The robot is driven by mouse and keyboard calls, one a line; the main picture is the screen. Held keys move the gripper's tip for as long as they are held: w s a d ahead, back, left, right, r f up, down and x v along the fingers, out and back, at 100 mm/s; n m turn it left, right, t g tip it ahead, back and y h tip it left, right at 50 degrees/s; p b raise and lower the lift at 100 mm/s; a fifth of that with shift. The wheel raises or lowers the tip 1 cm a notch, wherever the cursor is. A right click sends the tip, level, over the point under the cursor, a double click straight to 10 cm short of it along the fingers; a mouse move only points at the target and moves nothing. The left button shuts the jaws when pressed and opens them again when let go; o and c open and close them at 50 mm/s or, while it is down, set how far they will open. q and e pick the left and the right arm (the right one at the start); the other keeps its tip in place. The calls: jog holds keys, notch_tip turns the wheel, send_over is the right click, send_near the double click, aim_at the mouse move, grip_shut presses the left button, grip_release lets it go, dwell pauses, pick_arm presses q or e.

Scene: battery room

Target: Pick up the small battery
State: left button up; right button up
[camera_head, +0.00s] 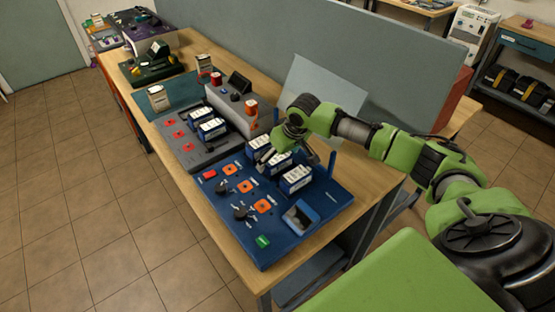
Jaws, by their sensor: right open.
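Several small batteries with blue sides and white tops stand in panels on the workbench; which one is meant, I cannot tell. On the blue panel (222,222) are a rear battery (257,142), a middle battery (277,164) and a front battery (295,180). Two more batteries (212,129) stand on the grey panel behind. My right gripper (288,153) is open, pointing down over the batteries of the blue panel. Its fingers partly cover the rear and middle batteries. Whether it touches any, I cannot tell. My left gripper is not in view.
A grey partition (330,60) runs along the bench's far side. The tiled floor (90,200) at left is clear.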

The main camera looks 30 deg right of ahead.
jog(key=shift+w+f, duration=0.25)
jog(key=shift+f, duration=0.35)
jog(key=shift+s, duration=0.1)
jog(key=c, duration=1.6)
jog(key=shift+r, duration=0.1)
jog(key=shift+c, duration=0.6)
